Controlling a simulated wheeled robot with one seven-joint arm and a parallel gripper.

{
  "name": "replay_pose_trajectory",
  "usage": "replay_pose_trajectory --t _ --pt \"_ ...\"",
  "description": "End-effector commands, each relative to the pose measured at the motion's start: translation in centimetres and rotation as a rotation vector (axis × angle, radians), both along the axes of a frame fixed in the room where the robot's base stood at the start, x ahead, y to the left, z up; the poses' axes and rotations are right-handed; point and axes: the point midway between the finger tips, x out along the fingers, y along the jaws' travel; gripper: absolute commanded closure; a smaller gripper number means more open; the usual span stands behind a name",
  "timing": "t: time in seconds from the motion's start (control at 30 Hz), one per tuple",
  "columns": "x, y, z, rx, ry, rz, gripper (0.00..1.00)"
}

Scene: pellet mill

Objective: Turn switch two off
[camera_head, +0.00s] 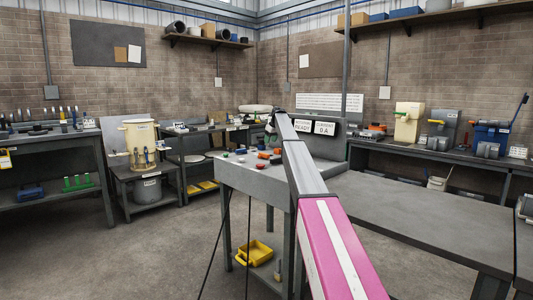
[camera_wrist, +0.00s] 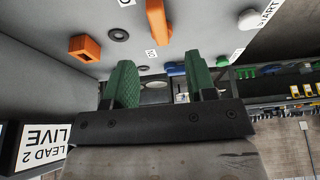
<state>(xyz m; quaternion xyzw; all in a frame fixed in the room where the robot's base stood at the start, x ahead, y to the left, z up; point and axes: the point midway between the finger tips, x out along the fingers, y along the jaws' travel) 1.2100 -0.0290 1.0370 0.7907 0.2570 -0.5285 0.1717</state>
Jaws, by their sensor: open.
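The control bench (camera_head: 255,177) has several small coloured controls on top. Two orange switch handles show in the wrist view: a blocky one (camera_wrist: 85,47) at upper left and a long one (camera_wrist: 158,22) at top centre. I cannot tell which is switch two; its number is not readable. In the head view my gripper (camera_head: 271,132) is small and partly hidden by my arm.
A sign box reading LEAD 2 LIVE (camera_wrist: 37,145) is at lower left in the wrist view. A START label (camera_wrist: 265,16) and a whitish round knob (camera_wrist: 248,18) are at upper right. A bare table (camera_head: 420,205) is at right.

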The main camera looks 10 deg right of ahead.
Motion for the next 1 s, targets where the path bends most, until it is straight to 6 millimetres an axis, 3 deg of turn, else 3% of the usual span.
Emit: replay_pose_trajectory --t 0.27,0.8,1.0 --pt "0.3 0.3 -1.0 0.000 0.001 0.000 0.49" --pt "3.0 2.1 -8.7 0.000 0.001 0.000 0.49" --pt "3.3 2.4 -10.0 0.000 0.000 0.000 0.49"
